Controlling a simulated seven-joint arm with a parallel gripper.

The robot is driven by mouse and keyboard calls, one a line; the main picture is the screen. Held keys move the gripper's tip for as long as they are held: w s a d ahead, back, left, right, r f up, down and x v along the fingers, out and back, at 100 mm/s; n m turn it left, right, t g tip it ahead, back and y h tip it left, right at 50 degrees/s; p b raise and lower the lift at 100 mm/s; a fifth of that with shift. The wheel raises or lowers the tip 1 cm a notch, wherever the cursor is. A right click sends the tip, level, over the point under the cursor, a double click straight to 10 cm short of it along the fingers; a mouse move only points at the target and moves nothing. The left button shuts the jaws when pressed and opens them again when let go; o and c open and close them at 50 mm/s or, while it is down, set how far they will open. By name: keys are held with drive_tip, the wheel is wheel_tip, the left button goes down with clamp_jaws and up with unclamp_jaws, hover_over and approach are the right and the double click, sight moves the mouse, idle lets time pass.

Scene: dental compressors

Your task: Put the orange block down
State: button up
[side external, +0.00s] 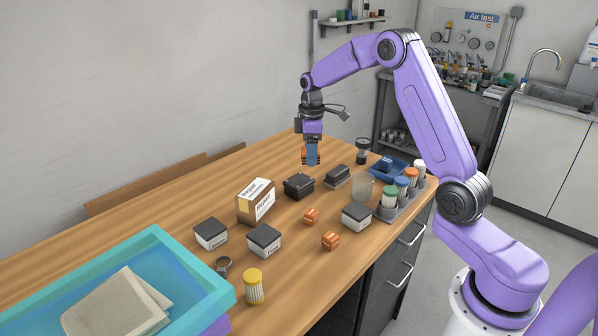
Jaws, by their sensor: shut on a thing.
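My gripper (312,154) points down above the far part of the wooden table. It is shut on an orange block (304,155). A blue finger covers the middle of the block, and orange shows on both sides of it. The held block appears to be above the tabletop, but its exact height is hard to tell. Two other small orange blocks lie on the table, one near the middle (311,217) and one closer to the front edge (330,241).
A black box (299,186) and a dark grey block (338,176) stand below the gripper. Nearby are a white-and-yellow carton (256,201), black-topped boxes (357,216), a rack of capped bottles (388,214) and a blue tray (400,170). A teal tray (190,262) stands front left. The table's left side has bare wood.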

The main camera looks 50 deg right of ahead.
hover_over(299, 180)
wheel_tip(299, 180, down, 6)
drive_tip(key=shift+s+f, duration=0.1)
drive_tip(key=shift+f, duration=1.6)
drive_tip(key=shift+f, duration=0.15)
drive_tip(key=o, duration=1.1)
drive_tip(key=shift+o, duration=0.2)
